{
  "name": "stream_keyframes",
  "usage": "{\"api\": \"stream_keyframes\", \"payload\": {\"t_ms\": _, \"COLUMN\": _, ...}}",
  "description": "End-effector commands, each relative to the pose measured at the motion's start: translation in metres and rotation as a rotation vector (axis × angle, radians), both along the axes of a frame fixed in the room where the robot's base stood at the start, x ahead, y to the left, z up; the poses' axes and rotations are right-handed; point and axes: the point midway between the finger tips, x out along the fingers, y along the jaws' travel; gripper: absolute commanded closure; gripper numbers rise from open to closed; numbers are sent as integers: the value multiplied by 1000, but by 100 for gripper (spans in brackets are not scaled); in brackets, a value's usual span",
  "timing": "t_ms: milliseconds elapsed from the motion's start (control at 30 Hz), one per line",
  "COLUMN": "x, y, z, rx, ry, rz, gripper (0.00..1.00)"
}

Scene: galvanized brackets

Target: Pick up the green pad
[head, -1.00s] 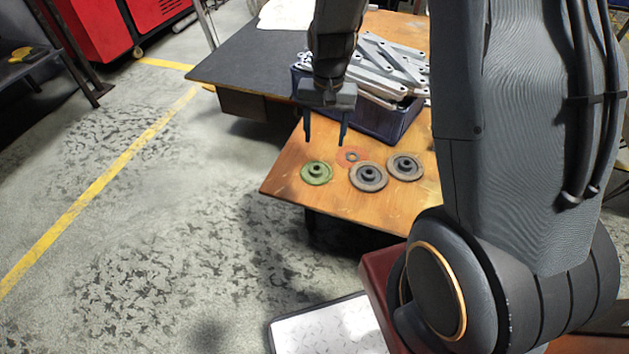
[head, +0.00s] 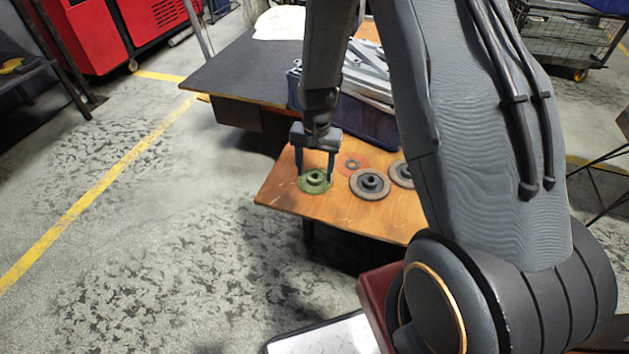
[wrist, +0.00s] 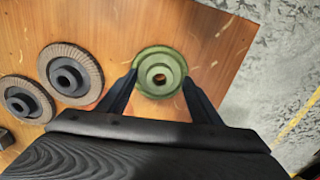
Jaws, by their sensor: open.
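The green pad (head: 314,181) is a round disc with a raised hub and a centre hole. It lies flat on the wooden table near its left front corner. My gripper (head: 316,178) is open and points down over the pad, with one finger on each side of it. In the wrist view the green pad (wrist: 160,72) sits between the two spread fingertips (wrist: 158,78). I cannot tell whether the fingers touch its rim.
Two grey-brown discs (head: 370,184) (head: 401,173) lie to the right of the pad on the wooden table (head: 385,218). A flat orange-red ring (head: 352,163) lies behind them. A dark blue bin (head: 368,126) of metal brackets stands behind. The table edge is close on the left.

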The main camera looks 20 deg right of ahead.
Motion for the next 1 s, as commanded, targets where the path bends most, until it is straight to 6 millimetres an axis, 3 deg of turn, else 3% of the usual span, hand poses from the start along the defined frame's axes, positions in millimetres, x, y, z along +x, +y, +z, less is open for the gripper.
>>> {"api": "stream_keyframes", "payload": {"t_ms": 100, "x": 0, "y": 0, "z": -13, "rx": -1, "ry": 1, "rz": -1, "gripper": 41}}
{"api": "stream_keyframes", "payload": {"t_ms": 333, "x": 0, "y": 0, "z": -13, "rx": -1, "ry": -1, "rz": 0, "gripper": 43}}
{"api": "stream_keyframes", "payload": {"t_ms": 600, "x": 0, "y": 0, "z": -13, "rx": -1, "ry": -1, "rz": 0, "gripper": 87}}
{"api": "stream_keyframes", "payload": {"t_ms": 867, "x": 0, "y": 0, "z": -10, "rx": -1, "ry": -2, "rz": 0, "gripper": 87}}
{"api": "stream_keyframes", "payload": {"t_ms": 1000, "x": 1, "y": 0, "z": 7, "rx": -1, "ry": -4, "rz": 0, "gripper": 87}}
